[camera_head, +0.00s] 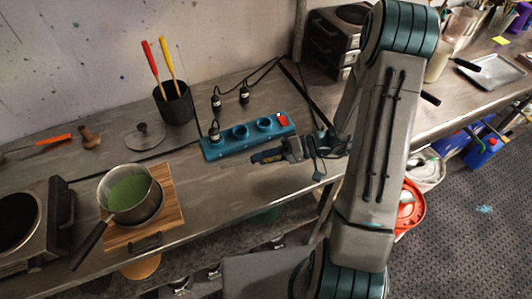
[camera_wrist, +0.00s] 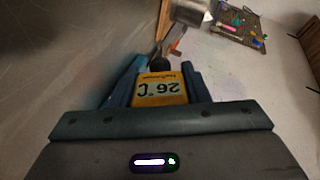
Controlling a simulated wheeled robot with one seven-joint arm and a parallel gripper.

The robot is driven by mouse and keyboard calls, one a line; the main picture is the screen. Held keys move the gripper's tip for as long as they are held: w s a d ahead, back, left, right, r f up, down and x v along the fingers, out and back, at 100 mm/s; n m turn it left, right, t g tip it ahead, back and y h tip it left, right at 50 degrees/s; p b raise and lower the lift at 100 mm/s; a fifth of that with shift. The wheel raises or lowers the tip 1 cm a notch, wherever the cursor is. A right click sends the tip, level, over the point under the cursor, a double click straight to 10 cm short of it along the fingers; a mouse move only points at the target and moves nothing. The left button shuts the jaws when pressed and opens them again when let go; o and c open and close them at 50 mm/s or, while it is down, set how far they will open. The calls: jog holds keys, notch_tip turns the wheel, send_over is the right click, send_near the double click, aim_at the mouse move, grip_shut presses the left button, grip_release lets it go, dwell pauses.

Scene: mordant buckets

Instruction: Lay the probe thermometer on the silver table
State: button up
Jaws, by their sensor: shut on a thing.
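My gripper (camera_head: 283,152) is shut on the probe thermometer (camera_head: 266,156), just in front of the blue power strip in the head view. The thermometer's thin probe points left. In the wrist view its yellow body (camera_wrist: 158,98) with a 26 °C display sits between the two blue fingers of my gripper (camera_wrist: 160,76). The grey, silver-looking table (camera_head: 225,195) lies below it in the head view. I cannot tell whether the thermometer touches the tabletop. My fingers hide part of its body.
The blue power strip (camera_head: 247,136) with plugs and cables lies just behind. A pot of green liquid (camera_head: 130,193) stands on a wooden board (camera_head: 174,205) at left. A black cup (camera_head: 174,103) holds red and yellow tools. The tabletop between board and strip is bare.

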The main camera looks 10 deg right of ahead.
notch_tip(320, 180, down, 2)
jog(key=shift+f+b, duration=0.1)
jog(key=shift+b, duration=0.5)
notch_tip(320, 180, down, 2)
jog(key=b, duration=0.3)
jog(key=shift+f+b, duration=0.25)
jog(key=shift+b, duration=0.15)
jog(key=o, duration=1.1)
jog(key=shift+c, duration=0.2)
jog(key=shift+d, duration=0.15)
jog(key=b+v, duration=0.3)
jog(key=v, duration=1)
jog(key=shift+d+r, duration=0.25)
